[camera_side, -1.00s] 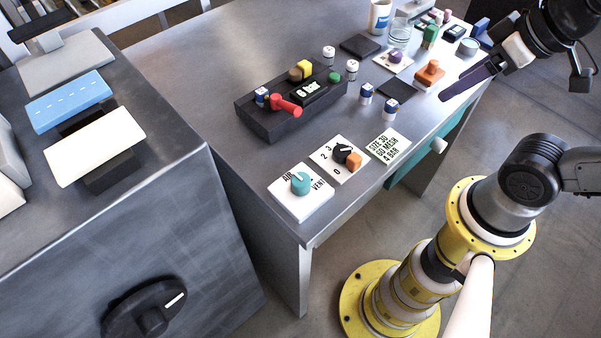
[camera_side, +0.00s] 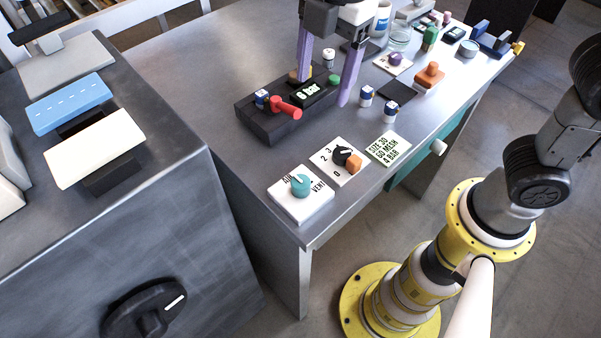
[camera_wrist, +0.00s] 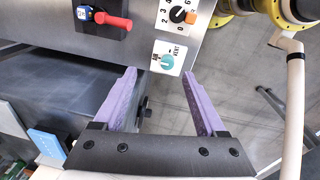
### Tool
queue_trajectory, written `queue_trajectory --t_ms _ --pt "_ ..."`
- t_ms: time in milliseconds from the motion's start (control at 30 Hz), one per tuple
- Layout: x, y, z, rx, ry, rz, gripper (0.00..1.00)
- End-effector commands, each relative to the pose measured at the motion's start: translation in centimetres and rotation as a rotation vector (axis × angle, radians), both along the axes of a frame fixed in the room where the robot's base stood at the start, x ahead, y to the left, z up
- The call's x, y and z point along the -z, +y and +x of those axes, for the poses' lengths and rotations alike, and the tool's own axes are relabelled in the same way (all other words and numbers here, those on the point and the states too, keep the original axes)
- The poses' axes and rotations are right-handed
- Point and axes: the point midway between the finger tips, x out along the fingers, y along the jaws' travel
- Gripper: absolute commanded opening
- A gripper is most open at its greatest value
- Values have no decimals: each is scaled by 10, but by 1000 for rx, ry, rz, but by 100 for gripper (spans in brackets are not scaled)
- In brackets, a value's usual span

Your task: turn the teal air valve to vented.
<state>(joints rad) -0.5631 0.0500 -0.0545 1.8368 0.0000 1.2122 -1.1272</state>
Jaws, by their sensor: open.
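The teal air valve (camera_side: 300,184) is a round knob with a pale pointer line on a white plate (camera_side: 291,208) marked AIR and VENT, at the table's near corner. In the side view the pointer line points up and left, toward the AIR side. In the wrist view the teal valve (camera_wrist: 167,62) lies beyond my fingertips, roughly between them. My gripper (camera_side: 325,88), with purple fingers, is open and empty above the dark 6 Bar block, behind and right of the valve. It also shows open in the wrist view (camera_wrist: 159,72).
The dark block (camera_side: 262,120) carries a red lever (camera_side: 286,106). A black dial (camera_side: 342,154) with an orange block (camera_side: 354,162) sits beside the valve plate. A text card (camera_side: 388,148) and small blue-white jars stand nearby.

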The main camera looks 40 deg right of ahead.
Motion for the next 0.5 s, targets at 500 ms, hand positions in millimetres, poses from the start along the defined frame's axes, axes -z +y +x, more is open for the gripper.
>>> queue_trajectory --t_ms 500 --pt "61 56 -14 -144 82 -61 74"
